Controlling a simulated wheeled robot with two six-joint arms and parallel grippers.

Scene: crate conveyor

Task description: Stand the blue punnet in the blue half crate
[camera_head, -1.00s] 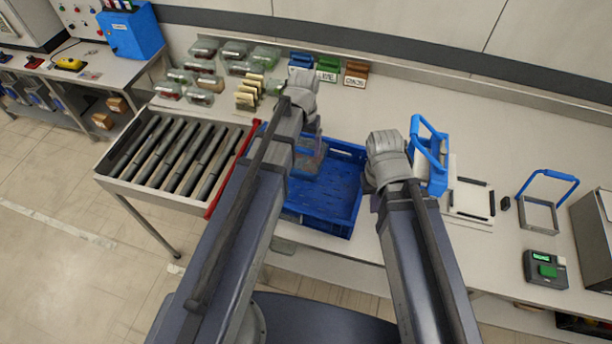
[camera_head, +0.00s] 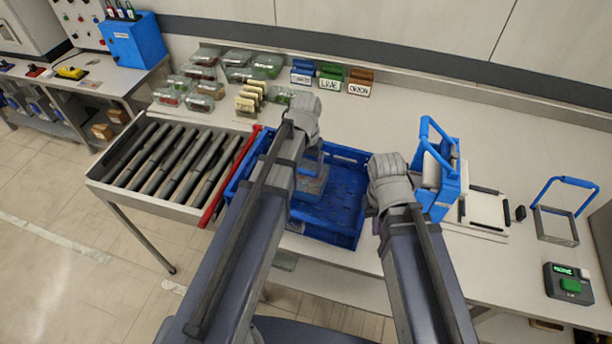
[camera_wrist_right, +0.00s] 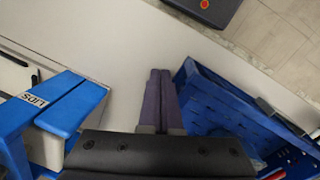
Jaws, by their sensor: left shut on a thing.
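The blue half crate (camera_head: 325,226) stands on the bench, partly hidden behind my left forearm. It also shows at the right of the right wrist view (camera_wrist_right: 222,100). A clear punnet with blue on it (camera_head: 313,180) is inside the crate outline, beside my left wrist. My left gripper (camera_head: 306,140) is shut on it; the fingertips are largely hidden, and I cannot tell whether the punnet touches the crate floor. My right gripper (camera_wrist_right: 160,100) has its fingers together and empty, over bare bench between the crate and a blue holder.
A roller conveyor (camera_head: 165,165) with a red bar (camera_head: 228,178) adjoins the crate's left. Several punnets (camera_head: 205,78) and label blocks (camera_head: 331,77) stand behind. The blue-handled holder (camera_head: 437,190), white scale-like plate (camera_head: 486,208) and green-button box (camera_head: 568,284) are at right.

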